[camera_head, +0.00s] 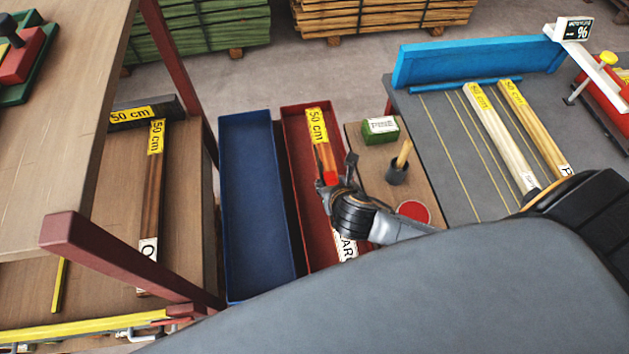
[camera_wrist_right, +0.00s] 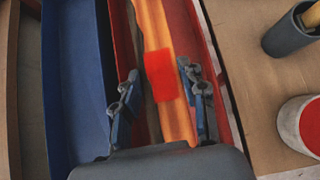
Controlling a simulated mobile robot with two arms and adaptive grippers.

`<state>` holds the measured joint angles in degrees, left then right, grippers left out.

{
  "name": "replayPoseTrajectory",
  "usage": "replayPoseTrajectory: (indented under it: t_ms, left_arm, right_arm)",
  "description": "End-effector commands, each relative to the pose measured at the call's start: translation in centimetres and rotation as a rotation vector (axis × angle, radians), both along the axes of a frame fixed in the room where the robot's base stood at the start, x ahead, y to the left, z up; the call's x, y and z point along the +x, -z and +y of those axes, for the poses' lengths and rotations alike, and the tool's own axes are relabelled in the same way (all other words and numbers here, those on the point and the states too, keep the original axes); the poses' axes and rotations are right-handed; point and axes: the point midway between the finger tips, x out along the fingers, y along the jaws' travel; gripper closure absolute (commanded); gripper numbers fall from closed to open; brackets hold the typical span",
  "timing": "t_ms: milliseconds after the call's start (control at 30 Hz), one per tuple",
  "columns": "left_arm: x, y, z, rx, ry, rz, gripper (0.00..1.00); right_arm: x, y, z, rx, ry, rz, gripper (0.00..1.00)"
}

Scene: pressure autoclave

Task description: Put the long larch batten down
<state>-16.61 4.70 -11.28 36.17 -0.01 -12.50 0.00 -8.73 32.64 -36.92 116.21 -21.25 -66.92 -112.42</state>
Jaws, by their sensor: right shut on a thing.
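The larch batten (camera_head: 322,145) is orange-brown, with a yellow "50 cm" label at its far end and a partly hidden white label starting "LAR" near its close end. It lies lengthwise over or in the long red bin (camera_head: 292,140); I cannot tell whether it touches the bin floor. My right gripper (camera_head: 334,182) is shut on the batten around its red middle mark, and hides part of it. In the right wrist view the batten (camera_wrist_right: 150,30) runs between the two fingers (camera_wrist_right: 162,95). My left gripper is not in view.
An empty blue bin (camera_head: 258,200) stands left of the red one. To the right, a small table (camera_head: 425,185) holds a green box (camera_head: 380,130), a dark cup (camera_head: 397,172) and a red-topped tin (camera_head: 413,211). A grey bench (camera_head: 440,130) carries two pale battens. A wooden shelf (camera_head: 185,200) stands left.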

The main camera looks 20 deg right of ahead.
Motion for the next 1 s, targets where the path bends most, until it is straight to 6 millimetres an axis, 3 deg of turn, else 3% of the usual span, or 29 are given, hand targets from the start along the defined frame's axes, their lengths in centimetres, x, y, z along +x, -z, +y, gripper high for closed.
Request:
replayPoseTrajectory:
  t_ms: [100, 400, 633, 800, 1000]
  left_arm:
    - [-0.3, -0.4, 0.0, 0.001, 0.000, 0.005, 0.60]
    - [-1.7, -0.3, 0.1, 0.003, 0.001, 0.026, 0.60]
    - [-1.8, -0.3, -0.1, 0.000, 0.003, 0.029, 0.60]
    - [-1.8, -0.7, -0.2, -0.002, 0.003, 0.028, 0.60]
    - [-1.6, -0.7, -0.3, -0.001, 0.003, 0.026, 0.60]
  right_arm:
    - [2.6, 1.4, 0.8, 0.001, 0.003, 0.000, 1.00]
    - [5.8, 5.5, 1.8, 0.000, 0.001, -0.002, 1.00]
    - [6.8, 6.9, 2.2, 0.002, 0.000, -0.002, 1.00]
    - [6.6, 9.1, 2.1, 0.001, 0.001, 0.002, 1.00]
    - [6.6, 9.8, 2.1, 0.000, -0.001, -0.001, 1.00]
